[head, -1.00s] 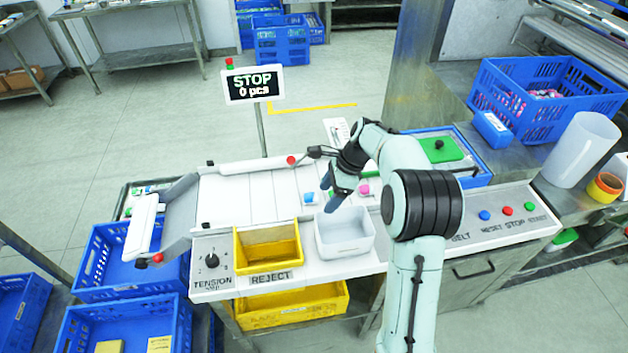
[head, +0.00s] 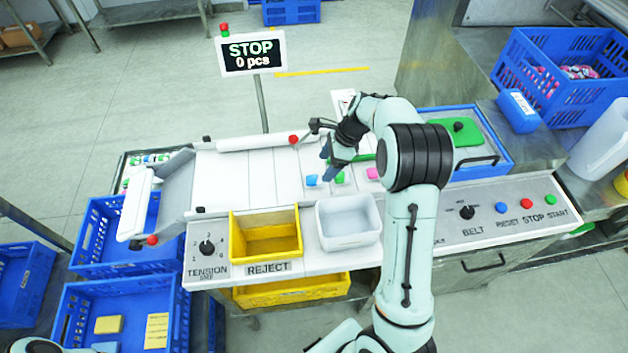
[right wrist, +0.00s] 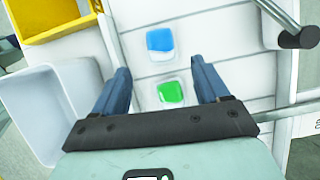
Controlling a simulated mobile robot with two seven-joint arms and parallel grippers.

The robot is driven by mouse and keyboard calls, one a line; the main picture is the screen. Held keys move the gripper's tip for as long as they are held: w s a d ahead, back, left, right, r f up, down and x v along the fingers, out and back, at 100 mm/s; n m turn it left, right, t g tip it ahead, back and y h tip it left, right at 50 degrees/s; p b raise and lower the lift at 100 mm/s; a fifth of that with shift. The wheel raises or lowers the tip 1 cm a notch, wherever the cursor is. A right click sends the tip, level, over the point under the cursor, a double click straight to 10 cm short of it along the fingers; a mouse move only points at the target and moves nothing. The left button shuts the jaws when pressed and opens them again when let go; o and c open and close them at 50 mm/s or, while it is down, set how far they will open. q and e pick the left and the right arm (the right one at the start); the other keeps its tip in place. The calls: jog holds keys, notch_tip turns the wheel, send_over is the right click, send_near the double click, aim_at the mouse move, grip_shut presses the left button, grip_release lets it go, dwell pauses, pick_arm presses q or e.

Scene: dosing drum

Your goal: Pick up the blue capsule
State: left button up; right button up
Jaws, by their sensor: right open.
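The blue capsule (head: 313,180) lies on the white belt, and it also shows in the right wrist view (right wrist: 160,42) as a small blue and white piece. A green capsule (right wrist: 170,93) lies next to it; in the head view it is partly covered by my gripper (head: 340,178). A pink capsule (head: 373,173) lies further right on the belt. My right gripper (head: 327,165) is over the belt. In the right wrist view its two fingers (right wrist: 160,78) are apart, with the green capsule between them and the blue capsule just beyond the tips. My left gripper is not in view.
A white bin (head: 350,243) and a yellow reject tray (head: 266,253) stand in front of the belt. A sign (head: 250,52) reading STOP, 0 pcs, rises behind it. The belt's left part is clear.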

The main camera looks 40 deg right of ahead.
aim_at(315, 178)
jog(key=x, duration=0.6)
jog(key=shift+w+a+f, duration=0.2)
jog(key=shift+w+f, duration=0.05)
jog(key=c, duration=1.1)
